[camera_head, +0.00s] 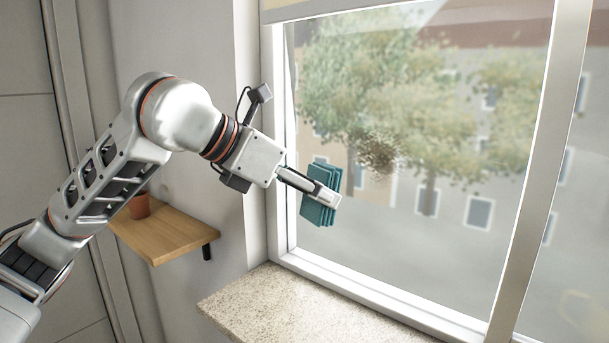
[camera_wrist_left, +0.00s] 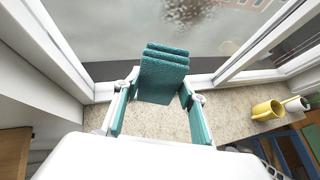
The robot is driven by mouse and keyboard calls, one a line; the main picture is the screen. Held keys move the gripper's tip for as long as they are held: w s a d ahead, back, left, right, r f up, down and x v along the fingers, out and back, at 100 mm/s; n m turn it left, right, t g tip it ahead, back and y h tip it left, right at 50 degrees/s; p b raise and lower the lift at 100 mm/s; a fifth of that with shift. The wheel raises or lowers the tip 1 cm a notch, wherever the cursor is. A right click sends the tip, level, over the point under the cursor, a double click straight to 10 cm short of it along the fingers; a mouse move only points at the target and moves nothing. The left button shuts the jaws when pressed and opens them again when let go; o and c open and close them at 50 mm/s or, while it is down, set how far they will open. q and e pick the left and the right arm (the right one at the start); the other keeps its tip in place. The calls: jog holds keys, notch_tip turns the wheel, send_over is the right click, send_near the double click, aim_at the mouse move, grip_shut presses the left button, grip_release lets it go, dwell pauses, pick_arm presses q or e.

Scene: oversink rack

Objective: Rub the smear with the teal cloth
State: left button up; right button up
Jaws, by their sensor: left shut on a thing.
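The smear (camera_head: 381,152) is a brown speckled patch on the window pane; it also shows at the top of the left wrist view (camera_wrist_left: 188,10). The teal cloth (camera_head: 316,210) is folded in several layers. My left gripper (camera_head: 331,199) is shut on it, and the cloth sticks out beyond the fingers towards the glass. In the left wrist view the cloth (camera_wrist_left: 163,72) stands between the two fingers, below the smear in the picture. In the head view the cloth is left of and lower than the smear, apart from it. Whether it touches the glass I cannot tell. My right gripper is not in view.
A speckled stone sill (camera_head: 290,308) runs below the window. A wooden shelf (camera_head: 165,232) with a terracotta pot (camera_head: 139,206) is on the left wall. The white window post (camera_head: 540,170) stands right of the smear. A yellow mug (camera_wrist_left: 266,110) stands on the sill at right.

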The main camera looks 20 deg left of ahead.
aim_at(310, 172)
pick_arm(q)
jog(key=r+n+t, duration=0.1)
jog(key=a+r+n+t+y, duration=0.1)
jog(key=t, duration=0.1)
jog(key=shift+w+r+n+y, duration=0.2)
jog(key=shift+n+y, duration=0.1)
jog(key=shift+n, duration=0.1)
jog(key=shift+a+r+n+t+y+b, duration=0.25)
jog(key=shift+r+n+t+y+b, duration=0.05)
jog(key=shift+n+t, duration=0.1)
jog(key=w+d, duration=0.2)
jog(key=w, duration=0.3)
jog(key=shift+w, duration=0.3)
jog(key=shift+d, duration=0.1)
jog(key=shift+w+d, duration=0.35)
jog(key=shift+w, duration=0.5)
jog(key=shift+d, duration=0.1)
